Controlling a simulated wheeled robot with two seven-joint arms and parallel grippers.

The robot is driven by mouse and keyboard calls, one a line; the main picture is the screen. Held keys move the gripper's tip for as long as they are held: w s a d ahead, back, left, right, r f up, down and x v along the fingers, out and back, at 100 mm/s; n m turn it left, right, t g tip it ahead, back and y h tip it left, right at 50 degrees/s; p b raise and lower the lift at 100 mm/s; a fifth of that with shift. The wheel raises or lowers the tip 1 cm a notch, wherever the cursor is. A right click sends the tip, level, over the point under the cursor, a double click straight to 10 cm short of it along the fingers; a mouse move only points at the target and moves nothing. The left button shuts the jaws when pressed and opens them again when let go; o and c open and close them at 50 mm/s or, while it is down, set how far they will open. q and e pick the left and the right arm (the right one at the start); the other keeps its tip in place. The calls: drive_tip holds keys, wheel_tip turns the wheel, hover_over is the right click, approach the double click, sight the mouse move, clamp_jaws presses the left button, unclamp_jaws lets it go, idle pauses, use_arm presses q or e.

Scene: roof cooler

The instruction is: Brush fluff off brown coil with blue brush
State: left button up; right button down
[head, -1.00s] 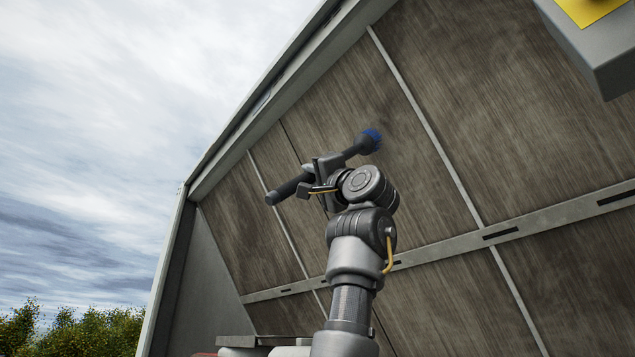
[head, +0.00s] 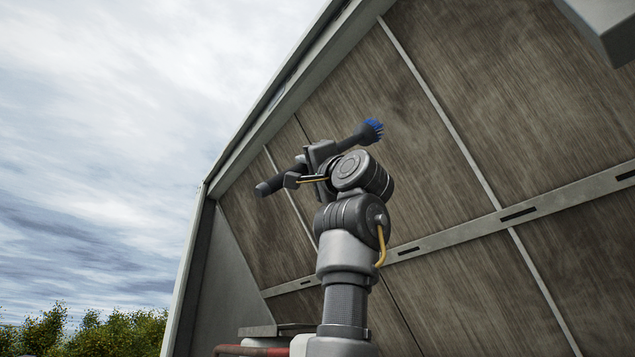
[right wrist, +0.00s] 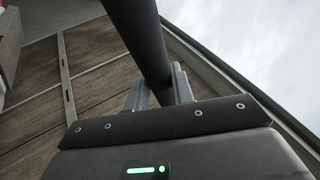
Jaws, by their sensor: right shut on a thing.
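The blue brush (head: 371,131) has blue bristles and a dark handle, and shows in the head view in front of the coil. My right gripper (head: 300,172) is shut on the handle, which also shows between its fingers in the right wrist view (right wrist: 145,45). The bristle end points up and right. Whether the bristles touch the coil I cannot tell. The brown coil (head: 455,75) is a large, tilted, streaky brown surface split into panels by thin grey strips. Fluff cannot be told apart from its streaks. My left gripper is not in view.
A grey frame (head: 262,135) borders the coil at the left, and a slotted grey rail (head: 460,232) crosses it. A grey box (head: 605,25) hangs at the top right. A reddish pipe (head: 250,350) shows at the bottom. Open sky lies to the left.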

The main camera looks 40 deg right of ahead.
sight(291, 169)
drive_tip(key=a+f+b, duration=0.2)
drive_tip(key=a, duration=0.1)
drive_tip(key=shift+a+f, duration=0.2)
drive_tip(key=shift+f, duration=0.1)
drive_tip(key=shift+a+f, duration=0.15)
drive_tip(key=shift+a, duration=0.3)
drive_tip(key=shift+s+d, duration=0.1)
drive_tip(key=shift+d, duration=0.05)
